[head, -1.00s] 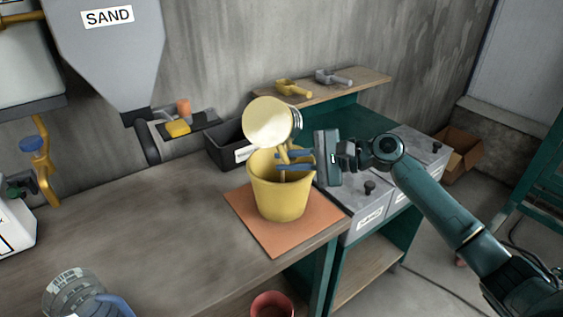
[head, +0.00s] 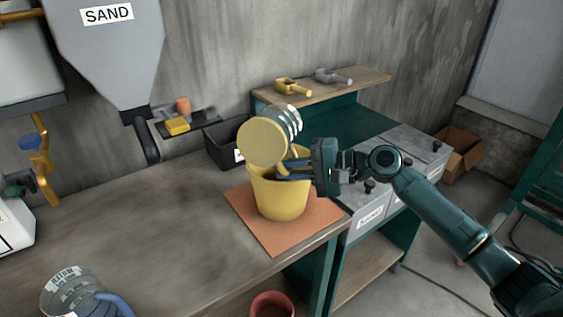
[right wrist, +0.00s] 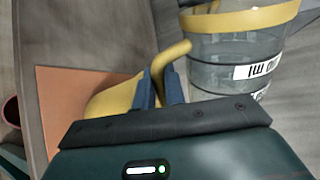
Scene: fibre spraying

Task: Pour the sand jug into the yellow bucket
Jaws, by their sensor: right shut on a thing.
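The yellow bucket (head: 279,197) stands upright on an orange mat (head: 262,238) on the workbench. My right gripper (head: 288,166) is at the bucket's rim, shut on the yellow handle of a clear jug (head: 288,119). The jug is strongly tilted above the bucket, with a yellow-tan round face towards the head camera. I cannot tell whether sand is flowing. In the right wrist view the jug (right wrist: 225,72) shows a yellow band, clear ribbed walls and white markings. The bucket (right wrist: 112,98) is partly hidden there behind the gripper fingers (right wrist: 160,90). My left gripper is out of view.
A grey SAND hopper (head: 110,50) hangs at the left. A second clear jug with a blue handle (head: 75,290) stands at the front left. A black bin (head: 226,145) is behind the bucket, and a shelf with scoops (head: 340,90) is behind right. The bench's left middle is clear.

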